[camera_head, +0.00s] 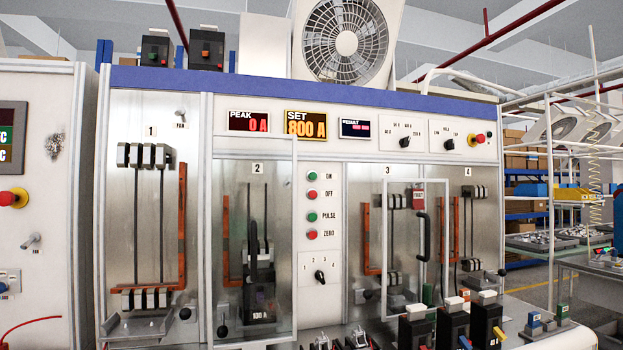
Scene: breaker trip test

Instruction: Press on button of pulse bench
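The pulse bench (330,155) fills the middle of the view, with a blue strip along its top. Its green ON button (312,176) is the top one in a column on the white centre panel. Below it are the red OFF button (312,194), the green PULSE button (312,217) and the red ZERO button (312,234). The PEAK display (249,121) reads 0 A and the SET display (306,124) reads 800 A. The RESULT display (355,128) is lit but too small to read. Neither of my grippers shows.
A selector knob (320,276) sits below the buttons. A clear framed door (254,235) covers bay 2, which holds a black breaker (259,290). Another framed door (417,240) with a dark handle is at bay 3. Several black breakers (451,325) stand at the front right.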

